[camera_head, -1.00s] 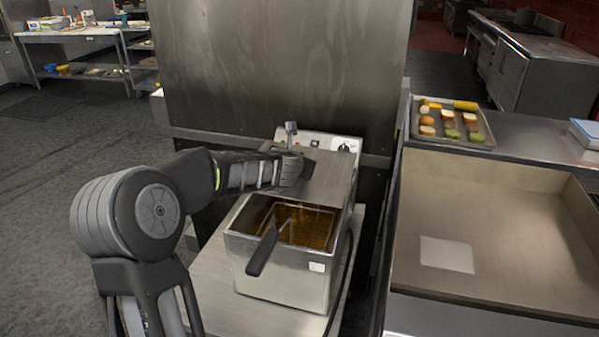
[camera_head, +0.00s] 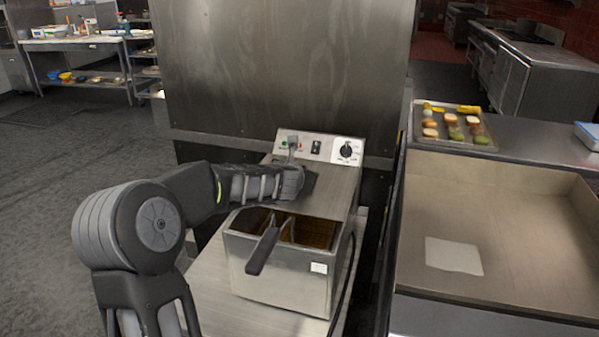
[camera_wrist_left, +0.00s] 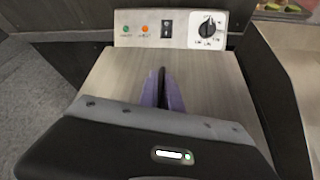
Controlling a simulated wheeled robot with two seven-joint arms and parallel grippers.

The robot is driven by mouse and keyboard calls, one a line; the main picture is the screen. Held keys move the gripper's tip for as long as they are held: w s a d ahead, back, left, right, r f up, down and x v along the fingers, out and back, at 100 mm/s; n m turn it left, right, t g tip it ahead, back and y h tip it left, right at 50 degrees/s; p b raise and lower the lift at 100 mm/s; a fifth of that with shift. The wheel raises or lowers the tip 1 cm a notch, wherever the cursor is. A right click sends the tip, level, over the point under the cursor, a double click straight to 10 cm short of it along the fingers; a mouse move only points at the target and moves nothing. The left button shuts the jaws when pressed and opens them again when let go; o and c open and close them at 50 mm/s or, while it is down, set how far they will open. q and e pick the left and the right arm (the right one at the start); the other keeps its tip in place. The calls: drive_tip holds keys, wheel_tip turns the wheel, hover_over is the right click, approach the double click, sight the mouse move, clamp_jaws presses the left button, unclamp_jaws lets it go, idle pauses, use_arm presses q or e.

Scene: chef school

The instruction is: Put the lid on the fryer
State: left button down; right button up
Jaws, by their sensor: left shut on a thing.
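The fryer (camera_head: 275,272) is a steel box on a metal stand. Its open front part shows brown oil and a basket with a dark handle (camera_head: 264,250) that sticks out over the front edge. The lid (camera_head: 335,190) is a flat metal plate over the back part of the fryer, below the control panel; it also fills the middle of the left wrist view (camera_wrist_left: 215,85). My left gripper (camera_head: 298,183) is over the lid, its fingers (camera_wrist_left: 162,88) close together and shut on the lid. My right gripper is not in view.
The control panel (camera_head: 318,147) with a knob stands behind the lid. A metal wall (camera_head: 290,70) rises behind the fryer. To the right are a flat griddle (camera_head: 500,225) and a tray of food (camera_head: 450,138).

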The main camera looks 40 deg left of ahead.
sight(295, 197)
use_arm(q)
drive_tip(key=shift+f+b, duration=1.05)
drive_tip(key=shift+f, duration=0.45)
drive_tip(key=shift+f+b, duration=0.55)
drive_tip(key=c, duration=1.5)
unclamp_jaws()
drive_tip(key=shift+o, duration=0.2)
drive_tip(key=shift+f, duration=0.1)
drive_tip(key=shift+s, duration=0.1)
drive_tip(key=v, duration=0.7)
drive_tip(key=shift+s+d+r, duration=0.2)
drive_tip(key=shift+s+r, duration=0.05)
drive_tip(key=shift+r, duration=0.05)
